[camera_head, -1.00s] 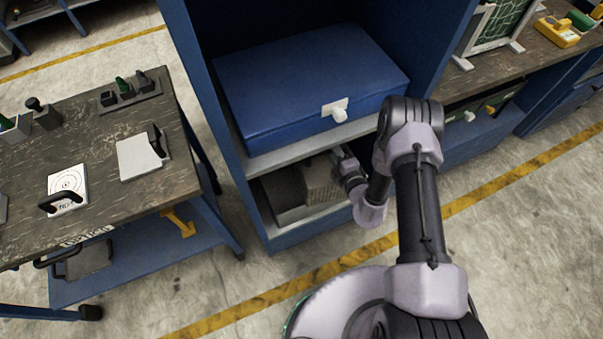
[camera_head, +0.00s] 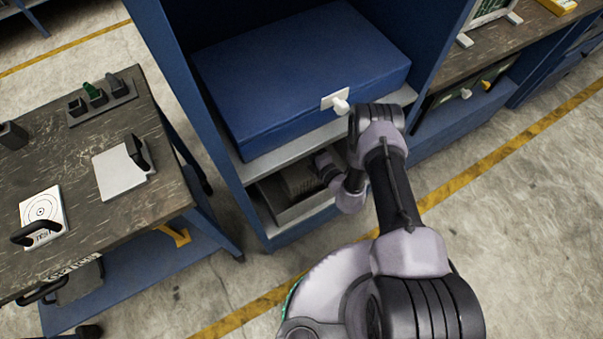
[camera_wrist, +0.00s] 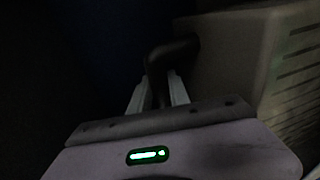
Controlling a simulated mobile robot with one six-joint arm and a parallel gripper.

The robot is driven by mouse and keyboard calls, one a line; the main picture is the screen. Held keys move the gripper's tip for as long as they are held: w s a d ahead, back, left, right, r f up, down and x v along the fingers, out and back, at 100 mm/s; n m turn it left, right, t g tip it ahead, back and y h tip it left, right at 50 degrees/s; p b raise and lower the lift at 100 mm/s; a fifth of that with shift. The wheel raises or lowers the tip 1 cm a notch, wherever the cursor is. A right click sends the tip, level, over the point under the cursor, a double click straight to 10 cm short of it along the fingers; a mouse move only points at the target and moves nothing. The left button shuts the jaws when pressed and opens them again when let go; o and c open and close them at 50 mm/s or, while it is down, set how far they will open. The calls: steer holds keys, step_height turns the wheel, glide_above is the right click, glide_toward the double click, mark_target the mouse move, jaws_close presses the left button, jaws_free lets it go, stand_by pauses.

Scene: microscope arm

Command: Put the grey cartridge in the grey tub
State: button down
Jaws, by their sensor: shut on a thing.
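The grey cartridge (camera_head: 301,182), a box with slotted sides, is in the dim lower compartment of the blue cabinet. It also shows at the right of the wrist view (camera_wrist: 238,52). My gripper (camera_head: 326,160) is at its right end. In the wrist view my fingers (camera_wrist: 158,92) are shut on the cartridge's dark bent handle (camera_wrist: 166,52). The grey tub (camera_head: 290,217) is on the compartment floor, with its front rim showing. The cartridge overlaps the tub in the head view; whether it touches the tub's bottom cannot be told.
A blue drawer box (camera_head: 300,75) with a white knob sits on the shelf (camera_head: 285,138) just above. My arm reaches in from the right front. A worktable (camera_head: 85,180) with several tools stands to the left. Open floor lies in front.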

mark_target(305, 160)
step_height(305, 160, down, 10)
steer(key=b, duration=0.4)
steer(key=shift+r+b, duration=0.1)
steer(key=shift+b, duration=0.3)
steer(key=shift+r, duration=0.15)
steer(key=c, duration=1.2)
jaws_free()
steer(key=shift+c, duration=0.2)
steer(key=shift+s+d, duration=0.15)
steer(key=p+v, duration=0.5)
steer(key=v, duration=0.6)
steer(key=shift+s+r, duration=0.1)
steer(key=shift+s, duration=0.05)
steer(key=shift+s+d, duration=0.15)
